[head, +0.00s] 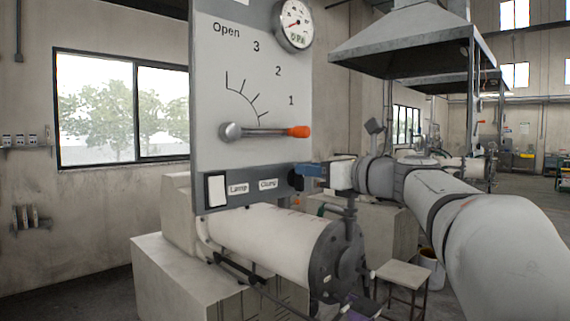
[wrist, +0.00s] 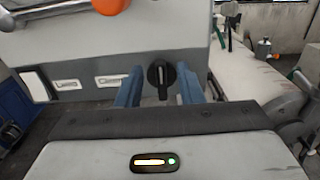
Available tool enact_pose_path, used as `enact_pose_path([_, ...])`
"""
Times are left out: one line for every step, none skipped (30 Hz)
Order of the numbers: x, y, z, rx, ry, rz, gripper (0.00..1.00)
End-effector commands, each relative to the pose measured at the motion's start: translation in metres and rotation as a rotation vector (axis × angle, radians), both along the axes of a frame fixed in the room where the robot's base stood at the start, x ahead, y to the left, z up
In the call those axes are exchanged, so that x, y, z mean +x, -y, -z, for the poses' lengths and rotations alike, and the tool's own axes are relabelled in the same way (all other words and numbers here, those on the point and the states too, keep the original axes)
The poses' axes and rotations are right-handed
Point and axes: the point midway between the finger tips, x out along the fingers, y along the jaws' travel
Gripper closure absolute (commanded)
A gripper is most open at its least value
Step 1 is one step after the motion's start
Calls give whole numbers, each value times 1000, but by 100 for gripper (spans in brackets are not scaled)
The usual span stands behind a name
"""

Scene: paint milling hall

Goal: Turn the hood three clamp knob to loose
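A black round knob (wrist: 161,76) with a raised grip bar is on the lower edge of the grey panel (wrist: 100,45). Its bar stands about upright in the wrist view. In the head view the knob (head: 295,180) is partly hidden by my gripper (head: 311,171), at the panel's lower right corner. My gripper's blue fingers also show in the wrist view (wrist: 160,88), apart, one on each side of the knob. The gripper is open, and I see no finger touching the knob. A label that seems to read "Clamp" (head: 268,184) is left of the knob.
A lever with an orange end (head: 299,131) lies level above the knob, on the scale marked Open, 3, 2, 1. A gauge (head: 293,25) is at the top. A "Lamp" label (head: 238,188) is further left. A mill cylinder (head: 265,240) lies below the panel.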

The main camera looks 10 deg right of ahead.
Motion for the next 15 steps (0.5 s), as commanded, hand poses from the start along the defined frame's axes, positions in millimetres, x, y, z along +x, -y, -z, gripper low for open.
enact_pose_path([5, -4, -1, 1, -1, -1, 66])
enact_pose_path([7, -6, -1, 0, 0, -2, 66])
enact_pose_path([9, -7, -1, 0, 0, -2, 66])
enact_pose_path([10, -8, -1, -1, 1, -1, 66])
enact_pose_path([11, -9, -1, -1, 0, -1, 66])
enact_pose_path([12, -9, 0, -2, 0, 0, 66])
enact_pose_path([13, -10, 0, -2, 0, 0, 66])
enact_pose_path([13, -10, 0, -2, 0, 1, 66])
enact_pose_path([13, -10, 0, -2, 0, 1, 66])
enact_pose_path([13, -10, 0, -2, 0, 1, 66])
enact_pose_path([13, -10, 0, -2, 0, 1, 66])
enact_pose_path([13, -10, 0, -2, 0, 1, 66])
enact_pose_path([13, -10, 0, -2, 0, 1, 66])
enact_pose_path([13, -10, 0, -2, 0, 0, 68])
enact_pose_path([13, -10, 0, -2, 0, 0, 71])
